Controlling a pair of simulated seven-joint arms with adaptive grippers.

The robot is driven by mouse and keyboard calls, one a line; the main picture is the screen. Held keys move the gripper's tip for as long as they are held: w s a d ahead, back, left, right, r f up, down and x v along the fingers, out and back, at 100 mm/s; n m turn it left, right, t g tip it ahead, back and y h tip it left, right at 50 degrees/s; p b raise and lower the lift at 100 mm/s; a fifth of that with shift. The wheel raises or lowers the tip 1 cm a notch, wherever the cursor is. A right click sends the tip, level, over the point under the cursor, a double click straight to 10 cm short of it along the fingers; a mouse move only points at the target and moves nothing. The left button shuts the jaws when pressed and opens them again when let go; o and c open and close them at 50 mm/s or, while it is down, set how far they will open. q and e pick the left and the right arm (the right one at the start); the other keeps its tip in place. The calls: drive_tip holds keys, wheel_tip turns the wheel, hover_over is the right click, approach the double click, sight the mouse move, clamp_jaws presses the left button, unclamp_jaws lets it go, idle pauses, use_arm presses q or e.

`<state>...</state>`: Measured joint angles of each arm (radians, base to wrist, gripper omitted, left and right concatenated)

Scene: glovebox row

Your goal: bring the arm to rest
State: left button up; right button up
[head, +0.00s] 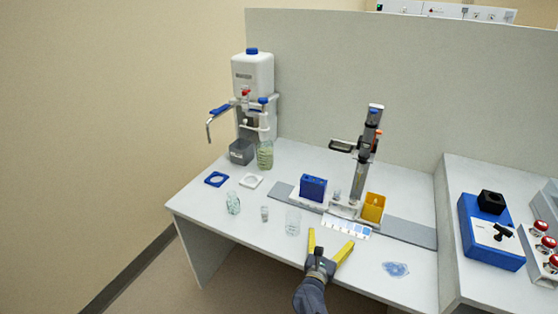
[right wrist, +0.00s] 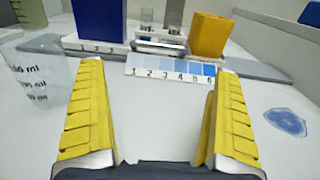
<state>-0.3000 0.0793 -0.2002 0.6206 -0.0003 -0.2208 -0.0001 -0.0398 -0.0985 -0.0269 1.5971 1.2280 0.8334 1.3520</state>
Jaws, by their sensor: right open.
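My right gripper (head: 329,243) has yellow fingers spread wide apart with nothing between them. It is over the front edge of the white table (head: 240,240), its arm coming in from the bottom. In the right wrist view its two yellow fingers (right wrist: 150,115) frame bare table and a numbered strip of blue shades (right wrist: 172,70). The strip (head: 346,226) lies just beyond the fingertips in the head view. My left gripper is not in view.
A clear beaker (head: 293,222) stands left of the fingers. Blue (head: 313,188) and yellow (head: 373,207) holders stand behind. A blue patch (head: 396,269) lies to the right. Small glass vessels stand further left. A blue device (head: 492,240) sits on the right bench.

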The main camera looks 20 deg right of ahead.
drive_tip(key=s+a+r+n+t+y, duration=0.1)
drive_tip(key=a+r+n+t+y, duration=0.2)
drive_tip(key=a+n+y, duration=0.5)
drive_tip(key=s+a+r+n+t+y, duration=0.1)
drive_tip(key=a+r+n+t+y, duration=0.25)
drive_tip(key=n, duration=0.95)
drive_tip(key=s+a+f+n+g+y, duration=0.45)
drive_tip(key=s+n, duration=0.25)
drive_tip(key=n, duration=0.8)
drive_tip(key=s+d+f+n+g+h, duration=0.2)
drive_tip(key=s+n+g, duration=0.1)
drive_tip(key=s+n, duration=0.2)
drive_tip(key=s+d+f+n+g+h, duration=0.1)
drive_tip(key=s+d+f+n+g, duration=0.1)
drive_tip(key=s+n, duration=0.2)
drive_tip(key=s+d+r+n+g+h, duration=0.2)
drive_tip(key=s+d+n+g+h, duration=0.3)
drive_tip(key=s+d, duration=0.6)
drive_tip(key=s+a+f+g+y, duration=0.1)
drive_tip(key=a+f, duration=0.2)
drive_tip(key=f, duration=1.3)
drive_tip(key=s+a+f+y, duration=0.1)
drive_tip(key=s+a+f, duration=0.15)
drive_tip(key=f, duration=1.25)
drive_tip(key=s+f+m+g+y, duration=0.1)
drive_tip(key=s+f+m+g, duration=0.1)
drive_tip(key=s+f, duration=1.8)
drive_tip(key=shift+s+a+f+m+g+y, duration=0.3)
drive_tip(key=shift+s+f+g, duration=0.15)
drive_tip(key=shift+g, duration=0.25)
